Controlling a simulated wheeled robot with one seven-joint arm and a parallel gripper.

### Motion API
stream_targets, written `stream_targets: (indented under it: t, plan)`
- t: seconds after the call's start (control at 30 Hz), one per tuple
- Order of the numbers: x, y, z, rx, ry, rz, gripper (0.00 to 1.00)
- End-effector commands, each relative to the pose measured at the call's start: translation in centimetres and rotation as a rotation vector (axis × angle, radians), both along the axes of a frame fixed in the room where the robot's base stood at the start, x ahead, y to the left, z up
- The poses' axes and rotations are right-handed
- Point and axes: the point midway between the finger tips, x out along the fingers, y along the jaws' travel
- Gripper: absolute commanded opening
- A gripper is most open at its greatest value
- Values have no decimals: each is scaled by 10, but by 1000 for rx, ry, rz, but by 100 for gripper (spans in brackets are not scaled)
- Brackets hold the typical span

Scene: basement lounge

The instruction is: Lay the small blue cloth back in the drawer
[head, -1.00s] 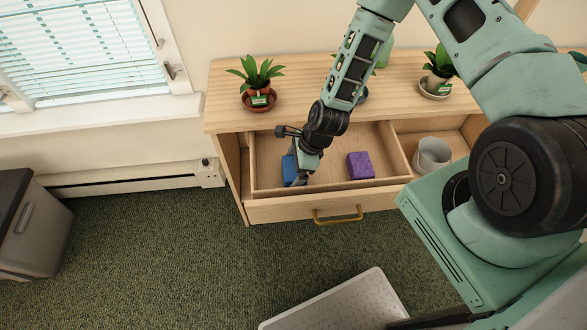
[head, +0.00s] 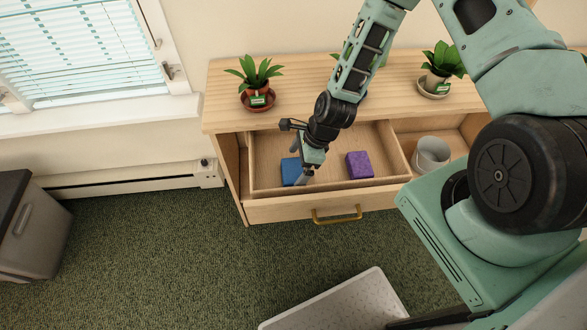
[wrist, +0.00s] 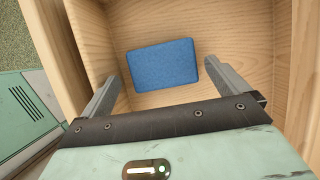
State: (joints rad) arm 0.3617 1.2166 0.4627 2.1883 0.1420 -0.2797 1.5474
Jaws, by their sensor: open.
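The small blue cloth (head: 290,172) is a flat, folded-looking rectangle at the left end of the open drawer (head: 333,205). In the wrist view the blue cloth (wrist: 162,65) lies flat on the wooden drawer floor (wrist: 240,42), near one wall. My gripper (head: 302,180) is over the drawer beside the cloth and hides part of it in the head view. In the wrist view my gripper (wrist: 165,80) is open, with its fingers spread apart to either side of the cloth. Nothing is held between them.
A purple block-like item (head: 359,165) lies in the drawer to the right. A white cup (head: 432,154) stands in the compartment right of the drawer. Potted plants (head: 257,84) stand on the wooden top above. A pale tray-like surface (head: 345,305) is at the bottom.

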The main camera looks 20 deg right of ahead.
Motion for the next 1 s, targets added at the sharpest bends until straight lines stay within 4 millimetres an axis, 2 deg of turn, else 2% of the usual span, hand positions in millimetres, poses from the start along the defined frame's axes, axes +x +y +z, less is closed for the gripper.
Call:
stream_targets:
  t: [0.1, 0.3, 0.5, 0.6, 0.67, 0.77, 0.87, 1.0]
  plan:
    - [-2, -11, 24, -1, -4, -1, 99]
    - [-6, -23, 56, -1, -4, -2, 99]
    - [-10, -29, 73, 0, -1, 3, 99]
    - [-11, -25, 83, -12, -17, 65, 99]
    - [-13, -18, 94, -29, -39, 159, 99]
    - [-20, 0, 123, -74, -100, 416, 99]
    - [-35, 22, 160, -126, -171, 749, 99]
    - [-67, 50, 210, -187, -265, 1218, 99]
